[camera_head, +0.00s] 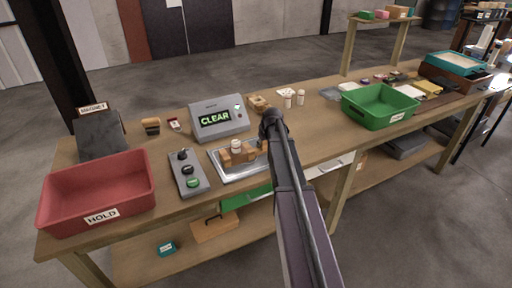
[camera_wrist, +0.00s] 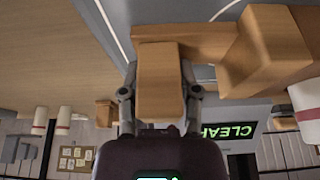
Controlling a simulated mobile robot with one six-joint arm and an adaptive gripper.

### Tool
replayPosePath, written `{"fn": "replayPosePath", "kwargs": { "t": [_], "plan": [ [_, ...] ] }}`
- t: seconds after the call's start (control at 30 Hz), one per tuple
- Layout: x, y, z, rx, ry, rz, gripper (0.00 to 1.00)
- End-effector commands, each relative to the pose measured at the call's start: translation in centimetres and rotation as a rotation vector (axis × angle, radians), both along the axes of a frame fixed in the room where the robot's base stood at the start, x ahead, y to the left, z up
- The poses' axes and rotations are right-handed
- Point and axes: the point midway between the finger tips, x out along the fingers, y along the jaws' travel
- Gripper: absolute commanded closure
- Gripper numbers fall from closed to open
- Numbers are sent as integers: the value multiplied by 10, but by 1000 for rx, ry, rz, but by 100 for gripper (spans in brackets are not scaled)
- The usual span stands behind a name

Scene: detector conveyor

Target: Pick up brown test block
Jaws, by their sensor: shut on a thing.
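My gripper (camera_head: 268,132) reaches over the metal tray (camera_head: 228,176) on the bench. In the wrist view, my gripper (camera_wrist: 161,92) is shut on a tan-brown block (camera_wrist: 159,75), with one finger on each side. The block adjoins a longer wooden piece (camera_wrist: 195,40); I cannot tell if they are joined or only touching. In the head view, the wooden blocks (camera_head: 226,159) stand around a white bottle (camera_head: 236,146) at the tray, and my arm hides part of them.
A display unit reading CLEAR (camera_head: 217,118) stands behind the tray. A button panel (camera_head: 188,173) and red HOLD bin (camera_head: 100,193) are left. A green bin (camera_head: 380,106) is right.

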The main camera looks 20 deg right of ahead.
Motion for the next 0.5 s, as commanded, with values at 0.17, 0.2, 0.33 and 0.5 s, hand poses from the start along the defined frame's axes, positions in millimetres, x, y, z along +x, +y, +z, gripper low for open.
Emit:
{"fn": "replayPosePath", "kwargs": {
  "t": [0.17, 0.2, 0.33, 0.5],
  "plan": [
    [0, 0, 6, 0, 0, -1, 100],
    [0, 0, 7, 0, 0, -1, 100],
    [0, 0, 15, 0, 0, -1, 100],
    [0, 0, 25, 0, 0, -1, 100]
  ]
}}
